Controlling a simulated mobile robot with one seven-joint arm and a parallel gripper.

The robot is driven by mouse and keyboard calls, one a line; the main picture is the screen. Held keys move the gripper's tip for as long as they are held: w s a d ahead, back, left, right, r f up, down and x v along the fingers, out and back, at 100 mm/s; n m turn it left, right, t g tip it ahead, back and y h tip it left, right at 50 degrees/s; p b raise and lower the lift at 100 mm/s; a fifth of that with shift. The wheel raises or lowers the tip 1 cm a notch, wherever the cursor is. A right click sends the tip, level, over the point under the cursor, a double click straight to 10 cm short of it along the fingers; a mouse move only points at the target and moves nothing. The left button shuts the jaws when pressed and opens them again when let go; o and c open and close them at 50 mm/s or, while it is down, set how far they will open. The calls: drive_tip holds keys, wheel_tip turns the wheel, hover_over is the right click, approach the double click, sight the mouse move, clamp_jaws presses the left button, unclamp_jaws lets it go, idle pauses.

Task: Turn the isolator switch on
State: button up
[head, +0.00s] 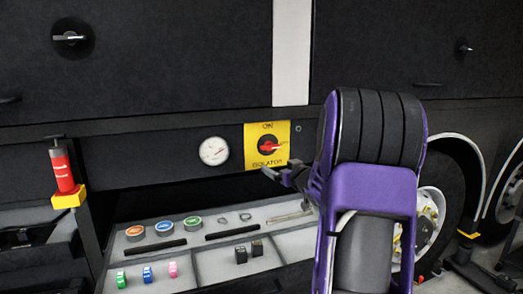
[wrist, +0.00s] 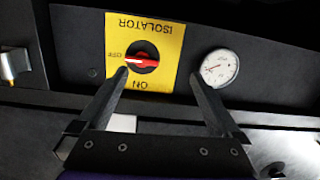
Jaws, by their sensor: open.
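The isolator switch is a red handle on a round black base (head: 268,146), set on a yellow plate (head: 252,132) marked ON at the top and ISOLATOR at the bottom. Its handle lies level and points right. In the wrist view the plate is upside down; the red handle (wrist: 141,61) lies level, pointing left at the word OFF. My gripper (head: 268,172) is just in front of the plate's lower edge. In the wrist view my gripper (wrist: 160,75) is open and empty. One fingertip overlaps the switch's edge in that view; I cannot tell if it touches.
A white round gauge (head: 214,151) is left of the plate. A red cylinder in a yellow holder (head: 68,197) hangs at the left. Below is a grey tray (head: 210,270) with coloured discs and small blocks. A wheel (head: 430,215) is behind my arm.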

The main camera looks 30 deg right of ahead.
sight(272, 148)
drive_tip(key=shift+m+t+h, duration=0.4)
drive_tip(key=shift+m+t, duration=0.1)
drive_tip(key=shift+t, duration=0.2)
drive_tip(key=d+x, duration=0.1)
drive_tip(key=x, duration=0.4)
drive_tip(key=d+p+x, duration=0.1)
drive_tip(key=x, duration=0.4)
drive_tip(key=d+r+x, duration=0.1)
drive_tip(key=x, duration=0.4)
drive_tip(key=shift+s+d+r+p, duration=0.1)
drive_tip(key=shift+s+p, duration=0.1)
drive_tip(key=shift+p, duration=0.15)
drive_tip(key=c, duration=1)
